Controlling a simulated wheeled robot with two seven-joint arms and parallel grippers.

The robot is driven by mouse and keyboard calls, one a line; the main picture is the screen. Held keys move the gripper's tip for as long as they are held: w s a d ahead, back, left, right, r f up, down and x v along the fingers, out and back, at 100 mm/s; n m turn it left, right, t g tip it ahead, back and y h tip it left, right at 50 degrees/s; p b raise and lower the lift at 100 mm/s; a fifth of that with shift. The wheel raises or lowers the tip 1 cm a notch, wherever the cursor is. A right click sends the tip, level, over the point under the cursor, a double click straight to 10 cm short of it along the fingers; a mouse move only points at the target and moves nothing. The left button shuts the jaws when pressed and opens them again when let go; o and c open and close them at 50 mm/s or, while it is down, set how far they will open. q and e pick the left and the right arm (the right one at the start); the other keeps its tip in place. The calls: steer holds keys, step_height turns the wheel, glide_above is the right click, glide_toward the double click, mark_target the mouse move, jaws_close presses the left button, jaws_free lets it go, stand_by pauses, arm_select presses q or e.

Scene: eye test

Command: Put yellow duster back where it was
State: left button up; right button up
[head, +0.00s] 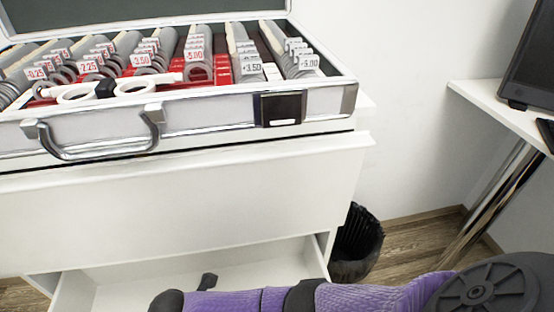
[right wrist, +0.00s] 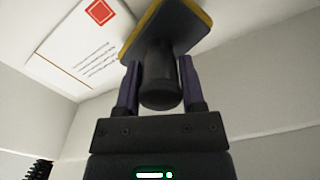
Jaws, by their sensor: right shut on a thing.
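The duster (right wrist: 170,28) shows at the top of the right wrist view. It has a dark pad with a yellow edge and a round black handle (right wrist: 160,88). My right gripper (right wrist: 159,68) is shut on this handle, one purple finger on each side. In the head view my purple right arm crosses the bottom edge, in front of an open white drawer (head: 255,268). The right gripper and the duster cannot be made out clearly there. My left gripper is in neither view.
An open lens case (head: 205,110) with several rows of lenses stands on the white cabinet (head: 190,200). A black bin (head: 357,245) stands right of the drawer. A desk (head: 495,105) with a monitor is at the right. A white sheet (right wrist: 75,55) with a red square lies beyond the duster.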

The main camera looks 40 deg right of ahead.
steer(key=s+d+f+b, duration=0.1)
steer(key=s+d, duration=0.2)
steer(key=d, duration=0.1)
steer(key=s+d+f+b, duration=0.1)
steer(key=s+d+b, duration=0.1)
steer(key=d, duration=0.3)
steer(key=s+d+f+b, duration=0.1)
steer(key=s+d, duration=0.3)
steer(key=d, duration=0.1)
steer(key=shift+s+f, duration=0.1)
steer(key=shift+f, duration=0.25)
steer(key=shift+r, duration=0.25)
jaws_close()
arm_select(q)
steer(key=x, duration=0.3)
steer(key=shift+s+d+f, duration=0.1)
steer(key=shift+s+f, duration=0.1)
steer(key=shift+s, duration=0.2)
arm_select(e)
steer(key=shift+f, duration=0.1)
steer(key=o, duration=1)
jaws_free()
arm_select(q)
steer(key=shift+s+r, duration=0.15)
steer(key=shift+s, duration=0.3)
arm_select(e)
steer(key=shift+o, duration=0.5)
